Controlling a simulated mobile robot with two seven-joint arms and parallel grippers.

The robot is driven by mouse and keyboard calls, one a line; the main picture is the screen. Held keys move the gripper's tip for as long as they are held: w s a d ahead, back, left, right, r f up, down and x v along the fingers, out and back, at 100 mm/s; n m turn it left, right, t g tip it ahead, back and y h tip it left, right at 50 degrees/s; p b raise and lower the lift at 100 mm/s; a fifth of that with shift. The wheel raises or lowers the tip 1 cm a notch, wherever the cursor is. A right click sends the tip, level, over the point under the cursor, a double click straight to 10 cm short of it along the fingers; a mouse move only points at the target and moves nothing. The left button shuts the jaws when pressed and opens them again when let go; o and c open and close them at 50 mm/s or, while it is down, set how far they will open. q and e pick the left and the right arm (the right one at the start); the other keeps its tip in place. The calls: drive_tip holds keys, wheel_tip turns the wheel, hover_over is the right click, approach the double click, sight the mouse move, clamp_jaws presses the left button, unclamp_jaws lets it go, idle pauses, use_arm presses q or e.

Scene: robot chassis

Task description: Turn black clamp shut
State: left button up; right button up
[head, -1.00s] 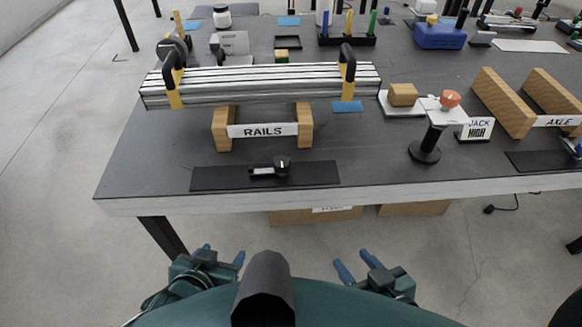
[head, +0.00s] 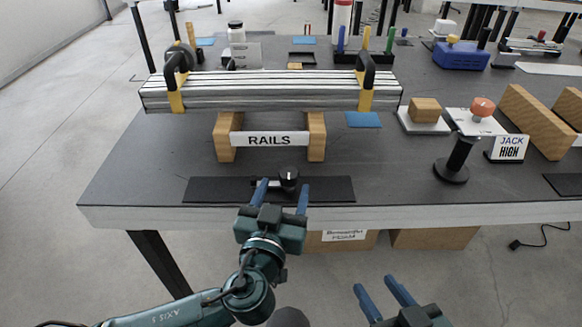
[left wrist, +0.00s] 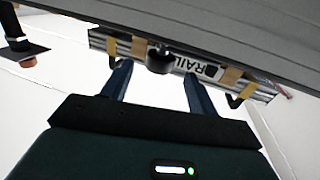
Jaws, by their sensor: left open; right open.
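A small black clamp with a round knob (head: 288,178) lies on a dark mat (head: 220,189) near the table's front edge. My left gripper (head: 281,196) is open at that edge, its blue fingers to either side of the knob in the head view and partly hiding the clamp. In the left wrist view, a dark round knob (left wrist: 160,60) shows between the two open fingers (left wrist: 155,85); I cannot tell whether they touch it. My right gripper (head: 386,291) is open and empty, low in front of the table.
A stand with an orange knob (head: 482,107) and a "JACK HIGH" sign (head: 507,148) are to the right. Bare tabletop (head: 385,160) lies between.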

sight(291, 169)
use_arm(q)
drive_tip(key=x, duration=0.7)
drive_tip(key=shift+c, duration=0.6)
drive_tip(key=shift+f, duration=0.1)
clamp_jaws()
